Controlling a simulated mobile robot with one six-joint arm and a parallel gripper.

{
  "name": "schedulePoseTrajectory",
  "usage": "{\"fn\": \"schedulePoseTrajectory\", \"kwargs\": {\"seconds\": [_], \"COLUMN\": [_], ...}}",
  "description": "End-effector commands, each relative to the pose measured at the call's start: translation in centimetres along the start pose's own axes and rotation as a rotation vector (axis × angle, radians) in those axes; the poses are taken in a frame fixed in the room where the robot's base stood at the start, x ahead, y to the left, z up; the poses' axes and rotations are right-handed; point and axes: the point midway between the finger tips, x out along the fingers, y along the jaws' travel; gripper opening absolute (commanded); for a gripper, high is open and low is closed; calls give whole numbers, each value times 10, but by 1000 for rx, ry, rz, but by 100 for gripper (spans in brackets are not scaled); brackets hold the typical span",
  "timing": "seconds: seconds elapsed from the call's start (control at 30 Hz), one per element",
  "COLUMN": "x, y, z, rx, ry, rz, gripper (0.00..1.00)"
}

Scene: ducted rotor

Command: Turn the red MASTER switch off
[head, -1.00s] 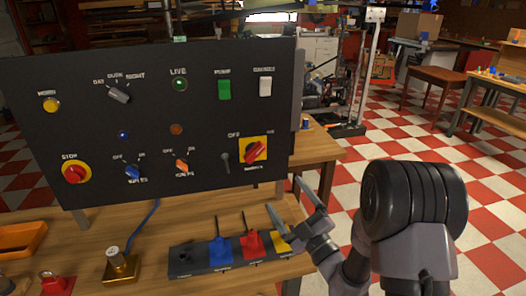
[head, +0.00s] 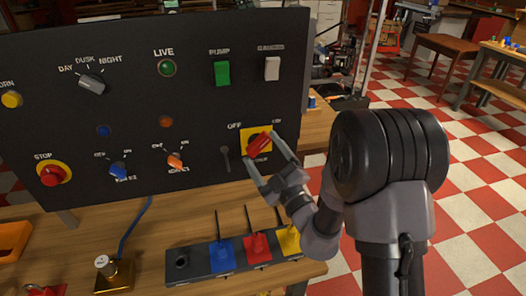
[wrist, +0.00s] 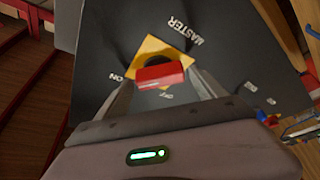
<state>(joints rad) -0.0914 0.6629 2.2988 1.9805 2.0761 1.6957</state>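The red MASTER switch (head: 259,143) sits on a yellow plate (head: 247,131) at the lower right of the black panel. Its handle slants up to the right, toward the ON label; OFF is at the upper left. In the wrist view the red handle (wrist: 160,74) lies between my two fingers, in front of the yellow plate (wrist: 150,48). My gripper (head: 262,147) is open, with one finger on each side of the handle. A gap shows beside the right finger in the wrist view; contact on the left side is unclear.
The black panel (head: 190,105) carries a green LIVE lamp (head: 167,68), a green PUMP switch (head: 222,73), a red STOP button (head: 52,175) and several knobs. A socket strip (head: 205,264) with blue, red and yellow plugs stands on the wooden bench below my gripper.

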Motion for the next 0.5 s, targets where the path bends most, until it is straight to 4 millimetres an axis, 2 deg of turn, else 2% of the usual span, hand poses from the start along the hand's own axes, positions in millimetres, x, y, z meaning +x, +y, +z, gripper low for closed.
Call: {"fn": "schedulePoseTrajectory", "kwargs": {"seconds": [0.03, 0.23, 0.5], "x": [0, 0, 1], "y": [0, 0, 2], "z": [0, 0, -1], "rx": [0, 0, -29], "ry": [0, 0, -1], "rz": [0, 0, -12], "gripper": [68, 28, 27]}}
